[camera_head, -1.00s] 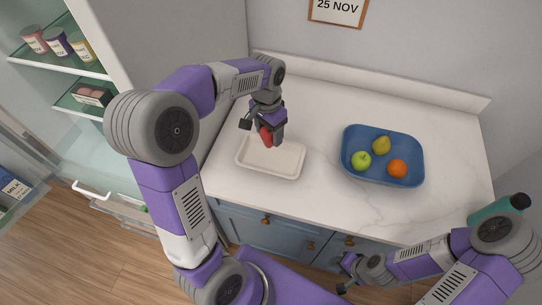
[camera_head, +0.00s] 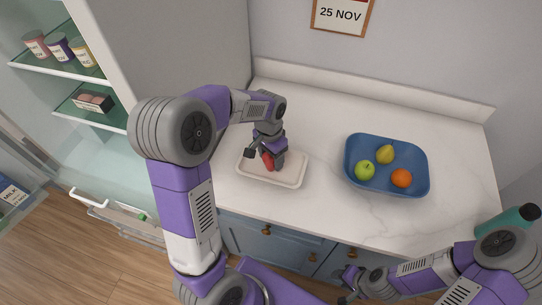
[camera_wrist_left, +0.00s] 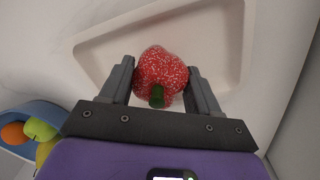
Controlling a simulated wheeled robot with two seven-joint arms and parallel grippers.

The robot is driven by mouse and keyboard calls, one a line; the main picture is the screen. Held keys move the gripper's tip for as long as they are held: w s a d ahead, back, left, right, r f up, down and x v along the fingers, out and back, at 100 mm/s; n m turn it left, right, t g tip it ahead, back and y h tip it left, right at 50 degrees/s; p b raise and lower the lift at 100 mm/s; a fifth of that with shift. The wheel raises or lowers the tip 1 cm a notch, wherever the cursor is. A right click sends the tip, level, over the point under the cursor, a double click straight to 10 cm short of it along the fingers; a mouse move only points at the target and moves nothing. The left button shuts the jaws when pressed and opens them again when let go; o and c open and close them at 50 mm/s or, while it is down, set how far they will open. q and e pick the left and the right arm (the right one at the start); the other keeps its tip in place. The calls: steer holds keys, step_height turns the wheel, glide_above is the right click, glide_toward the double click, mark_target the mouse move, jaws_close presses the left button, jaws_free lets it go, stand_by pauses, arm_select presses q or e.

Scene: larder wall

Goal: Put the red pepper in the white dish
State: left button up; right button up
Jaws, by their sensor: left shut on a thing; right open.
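The red pepper (camera_wrist_left: 160,76) is between the fingers of my left gripper (camera_wrist_left: 160,85), which is shut on it. Its green stem points toward the wrist camera. In the head view the pepper (camera_head: 268,162) is partly hidden by my left gripper (camera_head: 270,160). The white dish (camera_head: 291,180) is a shallow rectangular tray on the counter, and the pepper is over its inside. The dish also shows behind the pepper in the left wrist view (camera_wrist_left: 236,40). I cannot tell whether the pepper touches the dish floor. My right gripper (camera_head: 345,285) is open and empty, low in front of the counter.
A blue tray (camera_head: 418,190) on the counter to the right holds a green apple (camera_head: 365,170), a yellow pear (camera_head: 386,154) and an orange (camera_head: 401,178). An open fridge with jars is at left. The counter between dish and tray is clear.

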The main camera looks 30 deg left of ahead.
arm_select(q)
steer(key=o, duration=1.2)
steer(key=shift+f, duration=0.1)
steer(key=shift+o, duration=0.2)
steer(key=shift+r, duration=0.35)
step_height(320, 180, up, 12)
steer(key=p, duration=0.2)
steer(key=shift+a+f+p, duration=0.15)
steer(key=shift+a+p, duration=0.1)
steer(key=shift+p, duration=0.15)
